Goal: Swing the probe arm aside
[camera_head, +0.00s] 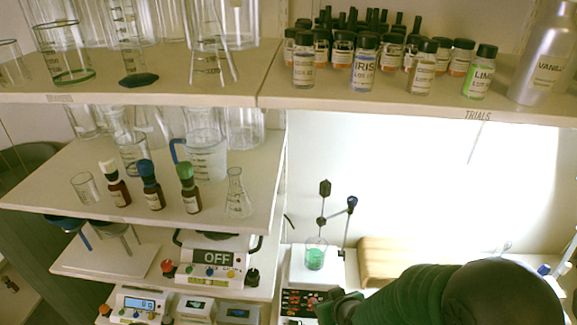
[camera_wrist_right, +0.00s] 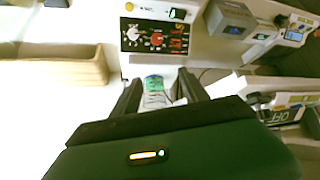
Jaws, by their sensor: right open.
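The probe arm (camera_head: 323,205) is a thin dark upright with a black block at its top, beside a rod with a blue knob (camera_head: 351,204). It rises over a white stirrer (camera_head: 299,268), where a small beaker of green liquid (camera_head: 315,256) stands. The beaker also shows in the right wrist view (camera_wrist_right: 154,84), seen between the fingers. My right gripper (camera_head: 335,303) is low in front of the stirrer; its fingers (camera_wrist_right: 157,88) are spread, with nothing visibly gripped. I cannot make out the probe arm in the wrist view. My left gripper is not in view.
The stirrer's dark control panel (camera_head: 303,302) is close to my right gripper. Scales (camera_head: 212,258) and shelves of glassware are on the left.

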